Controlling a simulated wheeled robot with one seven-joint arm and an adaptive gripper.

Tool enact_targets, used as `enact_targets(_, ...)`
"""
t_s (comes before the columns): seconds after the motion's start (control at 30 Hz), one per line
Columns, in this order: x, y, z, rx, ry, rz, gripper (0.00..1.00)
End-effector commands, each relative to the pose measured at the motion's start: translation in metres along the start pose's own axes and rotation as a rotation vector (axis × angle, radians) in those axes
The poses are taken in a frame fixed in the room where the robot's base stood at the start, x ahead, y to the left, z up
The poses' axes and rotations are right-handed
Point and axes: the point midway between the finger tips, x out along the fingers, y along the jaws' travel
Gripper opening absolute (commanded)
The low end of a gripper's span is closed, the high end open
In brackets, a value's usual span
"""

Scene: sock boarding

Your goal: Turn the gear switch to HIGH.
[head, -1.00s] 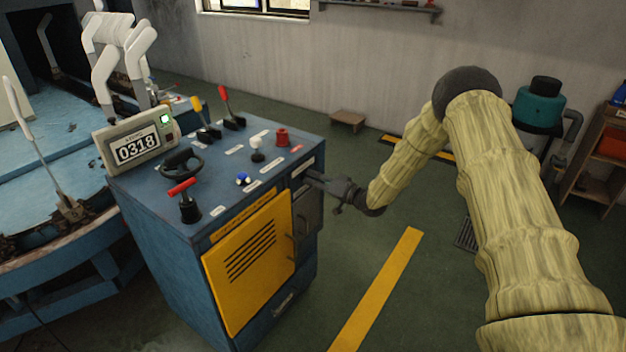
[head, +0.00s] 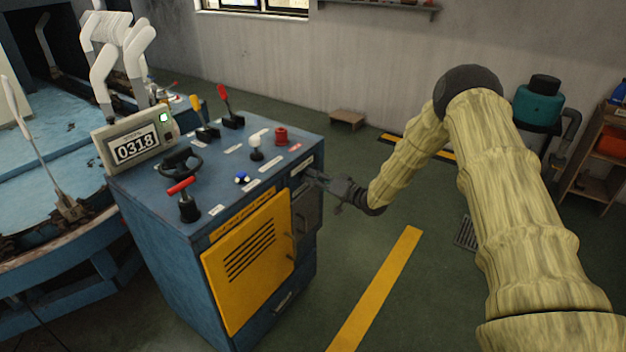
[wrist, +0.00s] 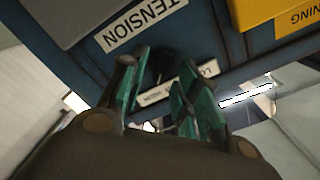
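My gripper (head: 318,180) is at the upper right side of the blue console (head: 160,215), below its top edge. In the wrist view my gripper (wrist: 163,95) has its two green-tinted fingers apart, close to the blue panel. A dark shape shows between them; I cannot tell whether it is the gear switch or whether the fingers touch it. A small white label (wrist: 205,71), partly covered by a finger, seems to begin with "LO". The gear switch cannot be clearly made out in either view.
A "TENSION" label (wrist: 143,24) is beside the fingers in the wrist view. The console top carries a red lever (head: 229,105), a white knob (head: 256,144), a black handwheel (head: 180,162) and a "0318" display (head: 137,147).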

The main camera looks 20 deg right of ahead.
Motion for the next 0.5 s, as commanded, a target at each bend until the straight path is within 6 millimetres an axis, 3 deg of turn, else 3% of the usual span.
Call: enact_targets(0.5, -0.085, 0.001, 0.0, 0.002, 0.002, 0.002, 0.32)
